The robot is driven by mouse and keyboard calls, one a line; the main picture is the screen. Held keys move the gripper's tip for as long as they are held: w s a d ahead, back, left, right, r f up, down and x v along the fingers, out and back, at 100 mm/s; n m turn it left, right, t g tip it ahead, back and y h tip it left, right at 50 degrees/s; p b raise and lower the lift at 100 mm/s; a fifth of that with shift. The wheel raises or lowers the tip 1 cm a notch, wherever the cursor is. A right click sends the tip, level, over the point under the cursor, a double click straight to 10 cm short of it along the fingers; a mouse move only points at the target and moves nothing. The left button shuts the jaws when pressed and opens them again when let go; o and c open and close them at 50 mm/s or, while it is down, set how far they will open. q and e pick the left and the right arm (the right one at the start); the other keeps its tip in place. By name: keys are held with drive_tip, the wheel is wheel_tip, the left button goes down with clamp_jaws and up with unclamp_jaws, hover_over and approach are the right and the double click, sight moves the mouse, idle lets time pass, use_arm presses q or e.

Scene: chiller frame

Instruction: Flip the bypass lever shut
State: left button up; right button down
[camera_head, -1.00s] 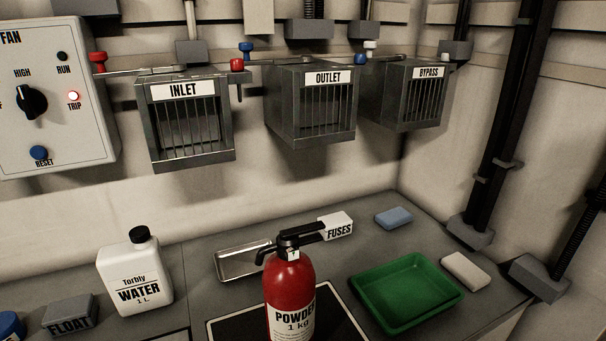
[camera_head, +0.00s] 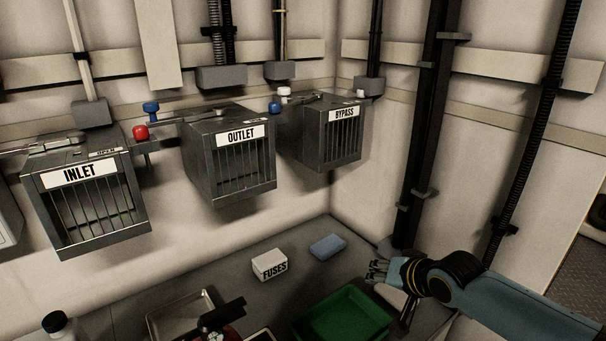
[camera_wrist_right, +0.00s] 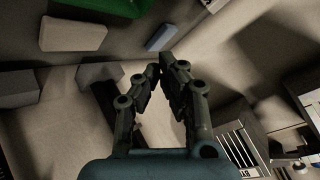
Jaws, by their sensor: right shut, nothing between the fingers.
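The bypass box (camera_head: 322,158) is a grey barred cage labelled BYPASS, mounted on the back wall near the corner. Its metal lever (camera_head: 312,99) lies along the top, with a white knob (camera_head: 284,92) at the left end. My right gripper (camera_head: 374,270) is low at the right, above the counter, below and apart from the bypass box. It is shut and empty. In the right wrist view its fingers (camera_wrist_right: 161,76) come together, and a barred box (camera_wrist_right: 236,148) with a partly cut label shows at lower right. My left gripper is out of view.
The outlet box (camera_head: 232,170) and inlet box (camera_head: 85,215) hang to the left, with blue knobs (camera_head: 151,107) and a red knob (camera_head: 140,132). A FUSES box (camera_head: 269,262), blue block (camera_head: 328,246) and green tray (camera_head: 345,318) are on the counter. Dark pipes (camera_head: 425,130) stand at right.

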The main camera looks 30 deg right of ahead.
drive_tip(key=w+r+m+t+y+p, duration=0.15)
drive_tip(key=w+r, duration=0.35)
drive_tip(key=r, duration=0.7)
drive_tip(key=w+r+m+t+p, duration=0.1)
drive_tip(key=w+r+m+t, duration=0.25)
drive_tip(key=r, duration=0.85)
drive_tip(key=w+r+m+t+y+p, duration=0.15)
drive_tip(key=w+r, duration=0.35)
drive_tip(key=r, duration=0.7)
drive_tip(key=shift+m+t, duration=0.25)
drive_tip(key=shift+m, duration=0.1)
drive_tip(key=w, duration=0.3)
drive_tip(key=w+f+b, duration=0.1)
drive_tip(key=w, duration=0.2)
drive_tip(key=w+b, duration=0.1)
drive_tip(key=w, duration=0.3)
drive_tip(key=shift+a+f, duration=0.3)
drive_tip(key=shift+a, duration=0.1)
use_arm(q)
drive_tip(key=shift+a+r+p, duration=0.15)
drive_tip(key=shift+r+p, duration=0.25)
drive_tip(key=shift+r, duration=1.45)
use_arm(e)
drive_tip(key=shift+w+a+f, duration=0.15)
drive_tip(key=shift+w+a, duration=0.4)
drive_tip(key=shift+a, duration=0.2)
drive_tip(key=shift+w+a+f, duration=0.15)
drive_tip(key=shift+w+a, duration=0.35)
drive_tip(key=shift+a, duration=0.25)
